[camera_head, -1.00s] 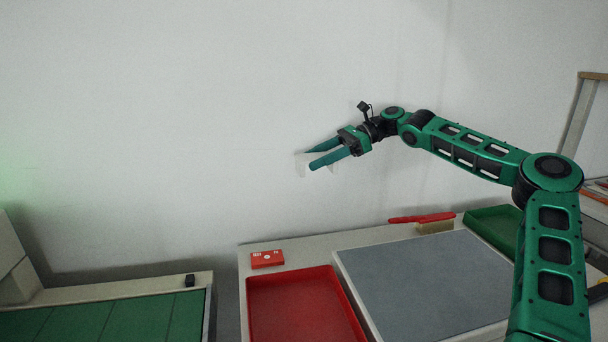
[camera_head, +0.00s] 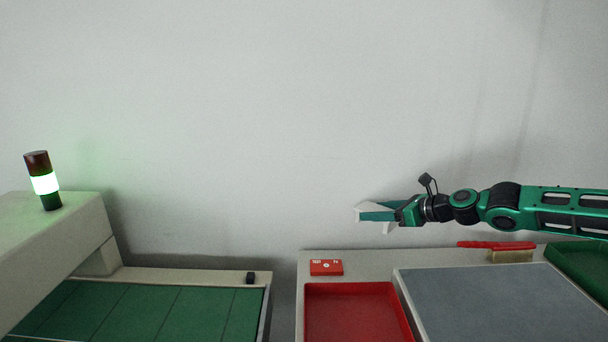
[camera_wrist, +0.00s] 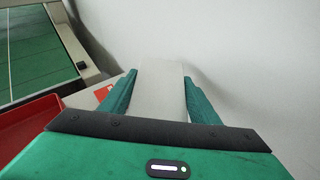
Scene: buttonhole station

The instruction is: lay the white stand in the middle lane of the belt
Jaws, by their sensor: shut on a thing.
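The white stand (camera_wrist: 160,92) is between the two green fingers of my gripper (camera_wrist: 160,100) in the wrist view. In the head view the white stand (camera_head: 372,210) shows at the tip of my gripper (camera_head: 378,212), held in the air in front of the wall, above the back of the table. Much of it is hidden by the fingers there. The green belt (camera_head: 130,312) lies at the lower left, marked with thin lines into lanes. It also shows at the upper left of the wrist view (camera_wrist: 28,50). The stand is to the right of the belt and apart from it.
A red tray (camera_head: 355,312), a red box (camera_head: 326,267), a grey mat (camera_head: 480,300), a brush (camera_head: 505,250) and a green tray (camera_head: 585,268) are on the table. A machine housing (camera_head: 50,235) with a lit signal lamp (camera_head: 45,183) stands over the belt's left. A small black block (camera_head: 250,278) sits on the belt's rim.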

